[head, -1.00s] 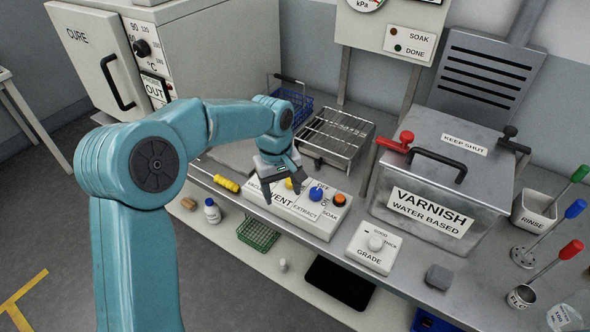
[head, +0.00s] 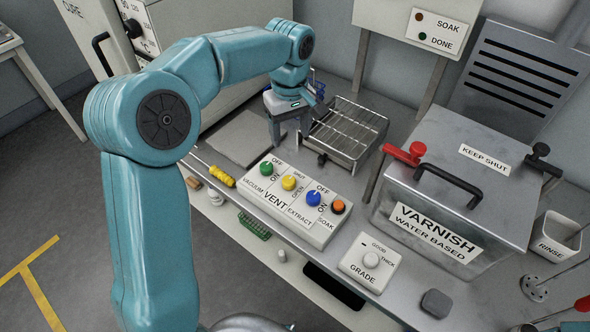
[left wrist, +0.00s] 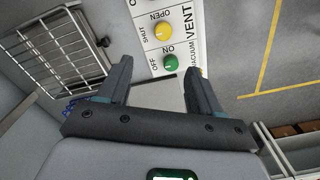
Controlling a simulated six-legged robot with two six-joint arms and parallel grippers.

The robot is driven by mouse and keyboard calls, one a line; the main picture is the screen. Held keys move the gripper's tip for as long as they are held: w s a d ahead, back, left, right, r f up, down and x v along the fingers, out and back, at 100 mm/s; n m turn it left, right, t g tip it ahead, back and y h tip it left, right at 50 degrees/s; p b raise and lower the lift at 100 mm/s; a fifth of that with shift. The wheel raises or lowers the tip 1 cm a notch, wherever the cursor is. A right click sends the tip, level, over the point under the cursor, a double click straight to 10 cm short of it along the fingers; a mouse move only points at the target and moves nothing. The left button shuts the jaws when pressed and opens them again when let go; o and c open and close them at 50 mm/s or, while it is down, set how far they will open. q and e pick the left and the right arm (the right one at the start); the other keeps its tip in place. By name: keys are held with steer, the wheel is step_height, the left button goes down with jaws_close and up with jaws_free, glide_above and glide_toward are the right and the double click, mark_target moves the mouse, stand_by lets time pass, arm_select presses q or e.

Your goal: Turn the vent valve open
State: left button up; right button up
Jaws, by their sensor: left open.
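The vent valve is a yellow knob (head: 289,183) marked SHUT and OPEN on the white control panel (head: 317,231), above the word VENT. It also shows in the left wrist view (left wrist: 162,31), past the fingertips. I cannot tell clearly which mark its pointer faces. My left gripper (head: 290,138) is open and empty, behind the panel and apart from the knob. In the left wrist view its two fingers (left wrist: 157,70) are spread, with the green knob (left wrist: 170,62) showing between them near the tips. My right gripper is not in view.
The green knob sits left of the yellow one, with a blue knob (head: 313,198) and orange button (head: 338,207) on its right. A wire rack (head: 348,130) stands behind the panel. A yellow-handled screwdriver (head: 221,176) lies left. The varnish tank (head: 455,195) and grade box (head: 369,262) stand right.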

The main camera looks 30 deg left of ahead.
mark_target(289, 180)
arm_select(q)
steer(key=f, duration=0.5)
steer(key=f+p, duration=0.1)
steer(key=f, duration=0.4)
steer(key=s+f, duration=0.1)
steer(key=f, duration=0.4)
steer(key=shift+a, duration=0.1)
steer(key=shift+w+f, duration=0.2)
steer(key=shift+f, duration=0.4)
steer(key=shift+s, duration=0.1)
steer(key=c, duration=1.1)
steer(key=shift+o, duration=0.2)
